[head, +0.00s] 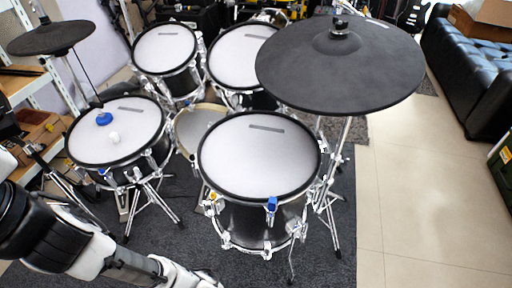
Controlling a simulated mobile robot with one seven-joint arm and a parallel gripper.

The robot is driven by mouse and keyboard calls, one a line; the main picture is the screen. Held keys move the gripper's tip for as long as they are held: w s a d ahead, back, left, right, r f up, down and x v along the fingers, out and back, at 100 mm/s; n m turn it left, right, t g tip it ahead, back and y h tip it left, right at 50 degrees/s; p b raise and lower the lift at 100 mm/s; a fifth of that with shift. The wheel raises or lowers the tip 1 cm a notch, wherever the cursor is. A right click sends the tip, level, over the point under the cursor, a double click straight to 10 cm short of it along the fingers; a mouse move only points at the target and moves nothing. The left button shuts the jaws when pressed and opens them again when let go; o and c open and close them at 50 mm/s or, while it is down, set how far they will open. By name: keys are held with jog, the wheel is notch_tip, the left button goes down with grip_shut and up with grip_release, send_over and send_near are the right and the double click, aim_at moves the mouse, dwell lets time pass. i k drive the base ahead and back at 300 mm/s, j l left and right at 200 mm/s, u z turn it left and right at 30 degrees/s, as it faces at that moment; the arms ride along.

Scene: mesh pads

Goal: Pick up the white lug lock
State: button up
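A small white piece, which looks like the white lug lock (114,138), lies on the pale mesh head of the left front drum (90,146). A blue round piece (104,118) lies on the same drum head, just behind and to the left of it, apart from it. My arm enters at the lower left and runs along the bottom edge, in front of and below that drum. Its far end is cut off by the bottom edge, so my gripper's fingers do not show.
A larger drum (258,160) stands in the middle, with a blue piece (272,204) on its front rim. A black cymbal pad (340,68) overhangs it at the right; another (50,38) is at the far left. Two drums stand behind. Tiled floor (430,200) is clear at right.

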aim_at(114, 137)
jog(key=l+u, duration=0.1)
jog(key=u, duration=0.9)
jog(key=i+j, duration=0.2)
jog(key=j, duration=0.15)
jog(key=i+j+z, duration=0.15)
jog(key=i+j, duration=0.3)
jog(key=j, duration=0.25)
jog(key=i+j+z, duration=0.15)
jog(key=j, duration=0.25)
jog(key=i+j, duration=0.25)
jog(key=j, duration=0.15)
jog(key=l+z, duration=0.05)
